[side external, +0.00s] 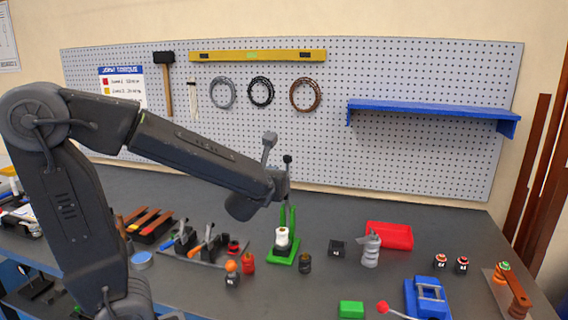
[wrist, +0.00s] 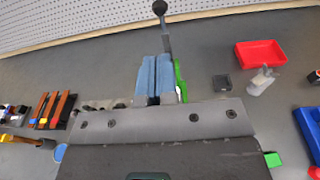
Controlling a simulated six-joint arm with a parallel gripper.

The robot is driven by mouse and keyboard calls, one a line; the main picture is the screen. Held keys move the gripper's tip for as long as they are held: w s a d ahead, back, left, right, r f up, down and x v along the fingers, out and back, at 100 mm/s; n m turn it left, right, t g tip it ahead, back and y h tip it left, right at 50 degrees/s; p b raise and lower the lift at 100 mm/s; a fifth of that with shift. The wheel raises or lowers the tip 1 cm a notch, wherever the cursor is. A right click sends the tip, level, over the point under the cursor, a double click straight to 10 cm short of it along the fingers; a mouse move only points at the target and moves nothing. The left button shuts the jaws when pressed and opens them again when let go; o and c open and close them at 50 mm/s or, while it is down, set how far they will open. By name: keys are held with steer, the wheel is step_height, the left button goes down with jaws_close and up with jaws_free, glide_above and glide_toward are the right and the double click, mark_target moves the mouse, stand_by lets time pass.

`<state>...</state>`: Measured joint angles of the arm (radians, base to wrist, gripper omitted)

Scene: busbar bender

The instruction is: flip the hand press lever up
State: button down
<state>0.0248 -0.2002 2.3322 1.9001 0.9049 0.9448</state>
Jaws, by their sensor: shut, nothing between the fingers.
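A green hand press (side external: 284,256) stands on the bench with a white, spool-like piece (side external: 282,237) at it. A lever with a black ball knob (side external: 287,159) points up above its green uprights (side external: 290,217). In the wrist view the knob (wrist: 160,8) is at the top, and its grey rod (wrist: 166,42) runs down behind my fingers. The press's green side (wrist: 180,80) shows right of them. My gripper (wrist: 154,62) is shut and empty, close to the rod; I cannot tell whether it touches. In the side view my gripper (side external: 281,188) hides part of the lever.
A red tray (side external: 390,235), grey bottle (side external: 370,250) and small dark box (side external: 338,247) stand to the right. A blue device (side external: 428,298) and a red-knobbed lever (side external: 383,307) are at front right. Dark toggle clamps (side external: 185,241) stand left. A pegboard (side external: 400,130) rises behind.

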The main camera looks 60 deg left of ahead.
mark_target(286, 157)
steer(key=x, duration=1.2)
steer(key=shift+w+a, duration=0.1)
steer(key=shift+a, duration=0.1)
steer(key=shift+w+a, duration=0.1)
steer(key=shift+w+a+r, duration=0.2)
steer(key=shift+w+a, duration=0.5)
steer(key=shift+a, duration=0.1)
steer(key=shift+w+a+r+g+h, duration=0.15)
steer(key=shift+w+a+g+h, duration=0.25)
steer(key=shift+w+a, duration=0.65)
steer(key=shift+d, duration=0.15)
